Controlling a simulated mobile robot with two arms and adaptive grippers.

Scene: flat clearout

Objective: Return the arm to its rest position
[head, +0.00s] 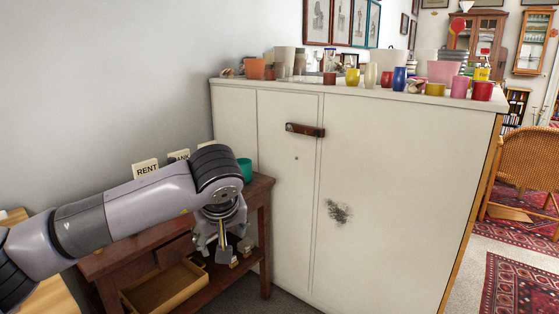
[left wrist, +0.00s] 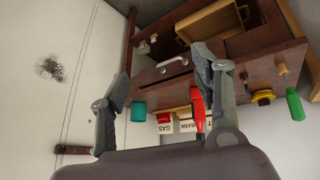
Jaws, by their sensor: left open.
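My left arm (head: 140,205) reaches in from the left in the head view, over a small dark-red wooden table. My left gripper (head: 224,250) points down near the table's front edge by the cabinet. In the left wrist view my left gripper (left wrist: 162,68) has its fingers spread apart, with nothing held between them. My right gripper is in neither view.
A cream cabinet (head: 405,190) stands close right of the gripper, its top crowded with cups and pots. On the table are a teal cup (head: 244,168), a RENT card (head: 145,169), a red-handled item (left wrist: 198,110), a yellow item (left wrist: 262,97) and a green-handled tool (left wrist: 294,103).

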